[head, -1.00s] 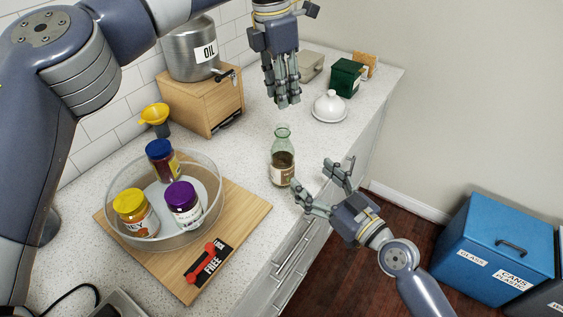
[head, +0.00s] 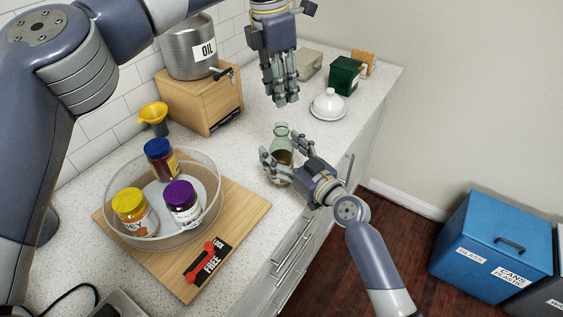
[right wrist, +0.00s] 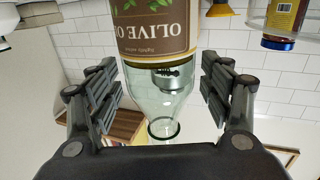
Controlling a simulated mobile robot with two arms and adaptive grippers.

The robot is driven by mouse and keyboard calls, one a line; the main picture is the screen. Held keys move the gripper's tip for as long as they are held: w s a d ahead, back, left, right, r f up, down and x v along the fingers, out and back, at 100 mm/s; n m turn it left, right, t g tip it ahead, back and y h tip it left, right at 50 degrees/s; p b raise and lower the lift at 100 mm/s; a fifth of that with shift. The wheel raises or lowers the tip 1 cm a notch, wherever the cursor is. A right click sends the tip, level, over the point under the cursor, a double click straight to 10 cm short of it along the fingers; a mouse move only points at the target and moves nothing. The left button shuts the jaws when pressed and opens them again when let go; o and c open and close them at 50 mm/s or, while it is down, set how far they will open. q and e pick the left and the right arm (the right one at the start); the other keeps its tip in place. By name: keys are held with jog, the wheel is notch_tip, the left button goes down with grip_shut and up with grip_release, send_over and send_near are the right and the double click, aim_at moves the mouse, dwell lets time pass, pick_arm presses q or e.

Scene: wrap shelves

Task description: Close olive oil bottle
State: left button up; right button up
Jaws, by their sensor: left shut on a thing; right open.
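The olive oil bottle (head: 281,133) stands upright on the counter. It is green-tinted glass with a dark label, and its mouth looks uncapped. The right wrist view shows it upside down, with its "OLIVE O" label (right wrist: 160,35) and clear neck. My right gripper (head: 283,158) is open, its fingers on both sides of the bottle; the right wrist view shows gaps between fingers and glass. My left gripper (head: 285,98) is higher, above the counter behind the bottle, pointing down. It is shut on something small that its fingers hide.
A round clear tray (head: 213,206) with several jars sits on a wooden board (head: 240,210) to the left. A metal OIL container (head: 188,55) stands on a wooden box (head: 180,105). A white lidded dish (head: 328,112) is behind the bottle. The counter's front edge is close by.

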jog(key=shift+a, duration=0.1)
jog(key=shift+c, duration=0.4)
jog(key=c, duration=1.6)
pick_arm(q)
jog(key=shift+f, duration=2.5)
pick_arm(e)
jog(key=shift+o, duration=0.2)
pick_arm(q)
jog(key=shift+f, duration=0.85)
jog(key=shift+f, duration=0.55)
